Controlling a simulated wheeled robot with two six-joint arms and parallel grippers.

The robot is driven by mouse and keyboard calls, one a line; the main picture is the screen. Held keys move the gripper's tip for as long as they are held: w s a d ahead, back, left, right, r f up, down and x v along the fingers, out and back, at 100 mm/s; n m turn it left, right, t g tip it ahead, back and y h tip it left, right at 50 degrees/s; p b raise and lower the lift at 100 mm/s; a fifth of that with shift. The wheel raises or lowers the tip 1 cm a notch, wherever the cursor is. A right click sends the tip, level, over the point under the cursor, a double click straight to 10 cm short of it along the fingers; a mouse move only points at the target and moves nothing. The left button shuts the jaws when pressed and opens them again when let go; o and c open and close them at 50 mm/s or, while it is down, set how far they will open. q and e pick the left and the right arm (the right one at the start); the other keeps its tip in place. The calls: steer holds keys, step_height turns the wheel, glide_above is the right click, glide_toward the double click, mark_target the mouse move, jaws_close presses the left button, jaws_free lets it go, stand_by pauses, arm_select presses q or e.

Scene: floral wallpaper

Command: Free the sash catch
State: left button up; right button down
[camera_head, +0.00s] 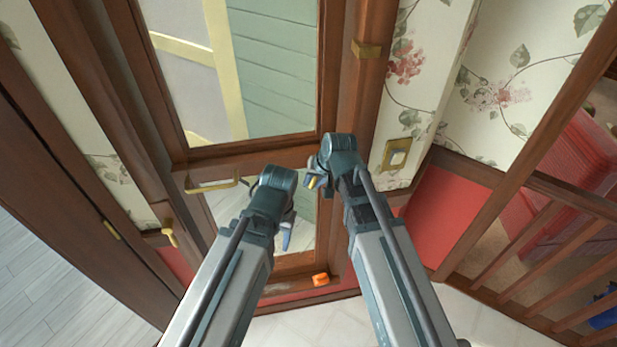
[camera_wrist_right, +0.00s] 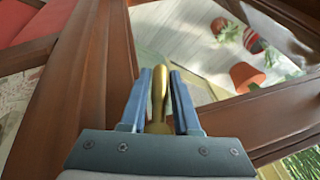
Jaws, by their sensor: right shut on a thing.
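A brass sash catch (camera_wrist_right: 159,88) stands between the two blue fingers of my right gripper (camera_wrist_right: 161,92) in the right wrist view. The fingers are shut on its upright lever, at the brown frame beside the glass. In the head view my right gripper (camera_head: 317,180) is at the right side of the wooden sash (camera_head: 255,152), with a bit of brass (camera_head: 311,182) showing at its fingers. My left gripper (camera_head: 287,232) hangs lower, in front of the lower pane; its wrist hides most of it, and its opening cannot be judged.
A brass handle (camera_head: 212,187) is on the sash's left, and another brass handle (camera_head: 170,237) is lower left. A brass switch plate (camera_head: 396,155) is on the wallpaper at right. A small orange object (camera_head: 320,279) is at the bottom. A wooden railing (camera_head: 530,245) stands at right.

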steer(key=d+h, duration=0.1)
steer(key=h, duration=0.2)
steer(key=shift+w+d+f+n+h, duration=0.1)
steer(key=shift+d+f+n+h, duration=0.1)
steer(key=shift+d+n+h, duration=0.15)
steer(key=shift+d, duration=0.2)
stand_by(0.3)
steer(key=c, duration=0.9)
jaws_free()
steer(key=shift+r, duration=0.1)
steer(key=shift+o, duration=1.2)
steer(key=shift+d, duration=0.15)
